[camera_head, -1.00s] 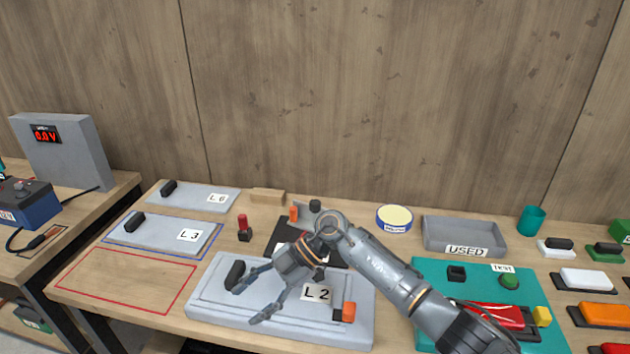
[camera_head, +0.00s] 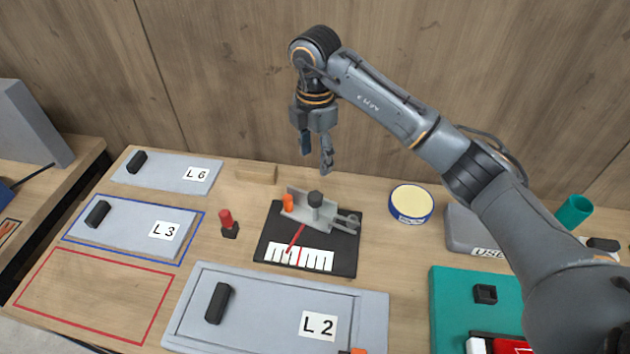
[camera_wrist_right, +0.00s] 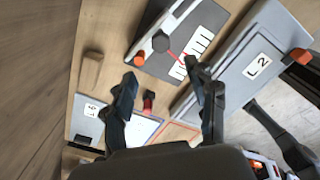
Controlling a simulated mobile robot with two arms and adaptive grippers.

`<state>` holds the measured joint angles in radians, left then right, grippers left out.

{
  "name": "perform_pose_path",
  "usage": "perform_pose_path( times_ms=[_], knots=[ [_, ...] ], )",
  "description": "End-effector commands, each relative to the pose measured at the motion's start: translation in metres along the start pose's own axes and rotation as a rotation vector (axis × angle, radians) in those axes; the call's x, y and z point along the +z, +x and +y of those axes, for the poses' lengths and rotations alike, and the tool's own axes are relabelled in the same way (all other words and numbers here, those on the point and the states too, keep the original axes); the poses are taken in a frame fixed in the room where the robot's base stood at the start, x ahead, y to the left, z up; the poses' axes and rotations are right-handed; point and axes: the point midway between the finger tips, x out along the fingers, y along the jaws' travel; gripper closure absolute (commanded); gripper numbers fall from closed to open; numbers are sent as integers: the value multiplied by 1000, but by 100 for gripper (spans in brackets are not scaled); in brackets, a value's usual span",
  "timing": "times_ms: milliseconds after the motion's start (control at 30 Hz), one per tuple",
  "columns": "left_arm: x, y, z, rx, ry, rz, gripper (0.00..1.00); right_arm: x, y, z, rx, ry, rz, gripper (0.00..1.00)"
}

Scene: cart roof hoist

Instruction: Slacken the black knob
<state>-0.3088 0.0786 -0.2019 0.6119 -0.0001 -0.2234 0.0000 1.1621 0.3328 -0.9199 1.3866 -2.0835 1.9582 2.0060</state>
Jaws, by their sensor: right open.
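My right gripper (camera_head: 315,160) is open and empty, pointing down, above and apart from the knob. Its two fingers also show in the right wrist view (camera_wrist_right: 160,85). My left gripper is not in view.
An orange part (camera_head: 288,203) sits beside the knob on the bracket. The grey L 2 panel (camera_head: 265,310) lies in front, the L 3 panel (camera_head: 130,225) to the left.

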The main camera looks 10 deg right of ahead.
Motion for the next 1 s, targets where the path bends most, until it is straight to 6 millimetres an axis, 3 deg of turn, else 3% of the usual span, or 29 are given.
perform_pose_path(
  times_ms=[233, 500, 700, 1000],
  knots=[
    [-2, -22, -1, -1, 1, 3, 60, -1, 51, -1, -6, -1, 4, 43],
    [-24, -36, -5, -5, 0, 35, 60, -1, 100, -1, -3, 0, 4, 43],
    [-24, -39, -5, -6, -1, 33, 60, -1, 116, 0, -1, -2, 3, 43],
    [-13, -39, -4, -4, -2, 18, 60, -1, 119, 0, 1, -3, 3, 43]
  ],
)
